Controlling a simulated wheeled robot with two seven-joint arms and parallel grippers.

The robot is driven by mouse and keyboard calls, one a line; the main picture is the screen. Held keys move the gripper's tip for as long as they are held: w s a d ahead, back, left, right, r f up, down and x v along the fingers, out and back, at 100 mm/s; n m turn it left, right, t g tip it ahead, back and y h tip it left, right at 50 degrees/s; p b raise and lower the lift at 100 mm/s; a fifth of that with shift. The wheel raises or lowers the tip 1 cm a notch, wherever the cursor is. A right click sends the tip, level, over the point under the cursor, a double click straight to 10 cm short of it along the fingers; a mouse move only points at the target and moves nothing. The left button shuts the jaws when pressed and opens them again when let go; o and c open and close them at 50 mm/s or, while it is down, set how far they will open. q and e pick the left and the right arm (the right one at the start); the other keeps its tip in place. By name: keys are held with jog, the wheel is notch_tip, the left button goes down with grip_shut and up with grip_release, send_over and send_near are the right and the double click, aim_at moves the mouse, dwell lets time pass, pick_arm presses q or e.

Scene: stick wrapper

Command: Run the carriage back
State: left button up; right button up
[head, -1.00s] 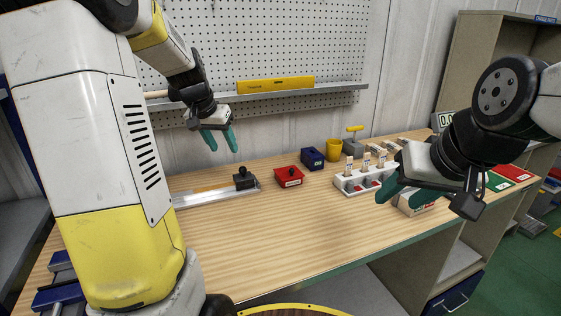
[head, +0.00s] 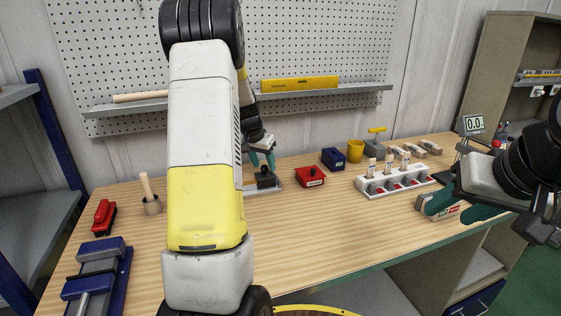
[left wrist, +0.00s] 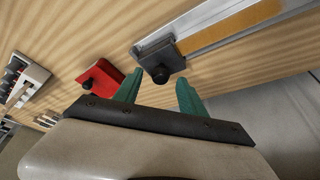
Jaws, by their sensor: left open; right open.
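The black carriage (head: 266,179) with a knob on top sits at the right end of its metal rail (head: 248,189). My left arm hides most of the rail in the head view. In the left wrist view the carriage (left wrist: 161,61) stands on the end of the rail (left wrist: 215,27), which has a tan strip along it. My left gripper (head: 262,160) is open just above and behind the carriage. In the left wrist view its fingers (left wrist: 158,92) are spread, with the carriage just beyond their tips. My right gripper (head: 462,198) is open and empty at the right, by the white rack.
A red block with a knob (head: 310,177) stands right of the carriage. A blue vise (head: 97,272) is at the front left. The middle front of the bench is clear.

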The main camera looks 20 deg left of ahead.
pick_arm(q)
jog(key=shift+f, duration=0.15)
grip_shut()
dwell(1.4)
